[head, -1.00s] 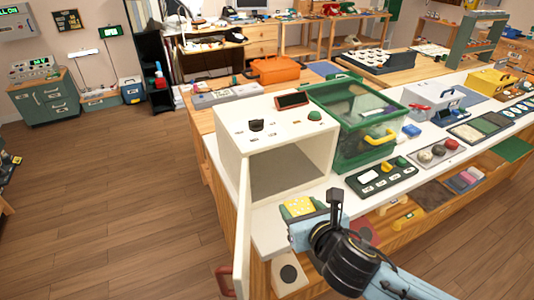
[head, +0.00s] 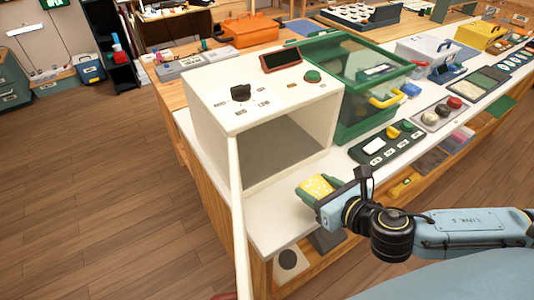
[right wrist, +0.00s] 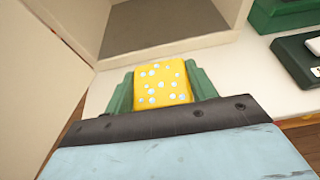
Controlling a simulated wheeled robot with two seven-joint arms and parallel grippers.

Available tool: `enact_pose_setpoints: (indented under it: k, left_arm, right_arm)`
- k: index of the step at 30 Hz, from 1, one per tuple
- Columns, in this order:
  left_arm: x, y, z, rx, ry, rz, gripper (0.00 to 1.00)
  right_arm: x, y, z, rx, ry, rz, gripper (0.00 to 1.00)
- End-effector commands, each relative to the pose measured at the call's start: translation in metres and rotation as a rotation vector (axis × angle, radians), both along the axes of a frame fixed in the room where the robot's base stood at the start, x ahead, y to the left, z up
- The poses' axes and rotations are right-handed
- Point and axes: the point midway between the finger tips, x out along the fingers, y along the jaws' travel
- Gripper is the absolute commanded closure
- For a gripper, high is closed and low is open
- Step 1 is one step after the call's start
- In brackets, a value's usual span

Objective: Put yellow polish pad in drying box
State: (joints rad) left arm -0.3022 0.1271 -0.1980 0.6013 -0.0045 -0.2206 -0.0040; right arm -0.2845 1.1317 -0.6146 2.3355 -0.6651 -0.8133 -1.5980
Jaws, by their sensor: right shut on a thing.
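The yellow polish pad (head: 316,187), with pale dots, is held between the green fingers of my right gripper (head: 318,189). In the right wrist view the pad (right wrist: 162,84) sits between the two fingers (right wrist: 162,92). The white drying box (head: 262,120) stands on the counter with its front open. Its door (head: 238,215) is swung open toward the front left. The pad is outside the box, in front of the opening and to its right. The box interior (right wrist: 170,25) looks empty where it shows. My left gripper is not in view.
A green clear-sided case (head: 355,125) with a yellow handle stands right of the box. A dark panel with buttons (head: 388,143) lies on the counter at the right. The white counter (head: 275,215) before the opening is bare.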

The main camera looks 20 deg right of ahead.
Motion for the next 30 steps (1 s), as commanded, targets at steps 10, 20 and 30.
enact_pose_setpoints:
  k: [10, 20, 30]
  left_arm:
    - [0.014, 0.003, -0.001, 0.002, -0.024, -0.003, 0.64]
    - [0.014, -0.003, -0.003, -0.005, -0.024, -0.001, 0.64]
    - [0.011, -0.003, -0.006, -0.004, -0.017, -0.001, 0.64]
  right_arm:
    - [0.046, 0.005, 0.0, 0.006, -0.002, 0.005, 0.67]
    - [0.115, 0.015, -0.001, 0.005, -0.001, 0.007, 0.67]
    - [0.15, 0.02, -0.001, 0.004, 0.001, 0.008, 0.67]
